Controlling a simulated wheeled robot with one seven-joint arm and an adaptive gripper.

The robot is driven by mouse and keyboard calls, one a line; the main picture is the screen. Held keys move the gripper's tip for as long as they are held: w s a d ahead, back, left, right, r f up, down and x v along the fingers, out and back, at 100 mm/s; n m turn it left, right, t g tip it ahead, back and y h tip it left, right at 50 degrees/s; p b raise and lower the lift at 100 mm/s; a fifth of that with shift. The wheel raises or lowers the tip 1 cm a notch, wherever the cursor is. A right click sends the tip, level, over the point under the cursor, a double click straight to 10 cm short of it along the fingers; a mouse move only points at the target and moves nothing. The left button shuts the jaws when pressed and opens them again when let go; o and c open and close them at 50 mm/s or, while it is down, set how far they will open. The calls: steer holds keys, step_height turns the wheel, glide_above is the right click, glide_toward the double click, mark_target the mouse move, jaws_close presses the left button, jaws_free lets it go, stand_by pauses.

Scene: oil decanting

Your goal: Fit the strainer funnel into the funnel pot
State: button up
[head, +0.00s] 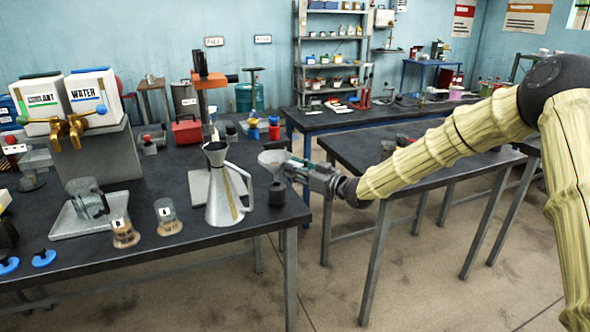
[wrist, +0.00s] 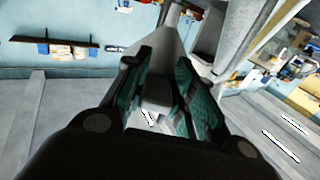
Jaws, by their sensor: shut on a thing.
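My gripper (head: 298,172) is shut on the strainer funnel (head: 273,158), a grey wide-mouthed cone, at the right end of the near table. The wrist view shows my two green-padded fingers (wrist: 163,88) around a grey part of the funnel (wrist: 158,92). The funnel is mouth up, above a small dark cylinder (head: 277,194); I cannot tell whether its spout touches it. The funnel pot (head: 224,200), apparently the tall metal jug with a flared top and a side handle, stands upright to the left of my gripper. The funnel is apart from it.
A grey plate with an orange-topped press (head: 205,85) stands behind the jug. Two small jars (head: 124,234) and (head: 167,221) and a glass jug (head: 88,198) stand to the left. Blue and red items (head: 253,130) stand behind the funnel. The table's right edge is close to my gripper.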

steer(key=shift+f+b, duration=1.1)
steer(key=shift+f, duration=0.9)
steer(key=o, duration=1.1)
steer(key=shift+d, duration=0.1)
steer(key=v, duration=1.2)
